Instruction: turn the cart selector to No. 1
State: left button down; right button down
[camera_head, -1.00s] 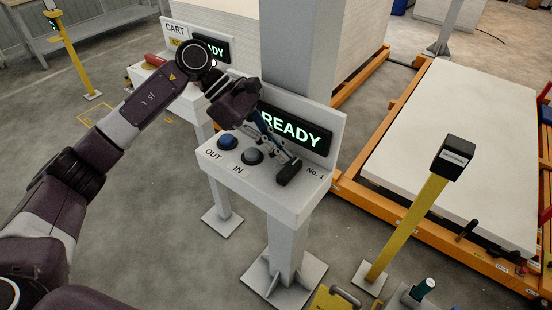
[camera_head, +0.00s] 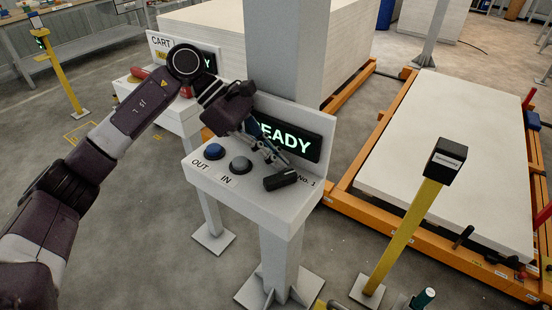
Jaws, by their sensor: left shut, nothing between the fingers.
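The cart selector (camera_head: 280,180) is a black bar knob at the right of the white console top. Its bar lies nearly crosswise, its right end close to the "No. 1" label (camera_head: 307,183). My left gripper (camera_head: 276,161) reaches down over the console from the left, shut and empty, with its fingertips just behind the knob. I cannot tell whether they touch it. The gripper hides part of the display (camera_head: 290,140), which reads "READY". My right gripper is not in view.
A blue button (camera_head: 214,151) marked OUT and a grey button (camera_head: 241,164) marked IN sit left of the knob. A second console (camera_head: 160,108) stands behind my left arm. A yellow post (camera_head: 402,235) with a black box stands to the right.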

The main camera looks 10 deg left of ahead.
pick_arm(q)
jog(key=v, duration=1.2)
dwell(0.3)
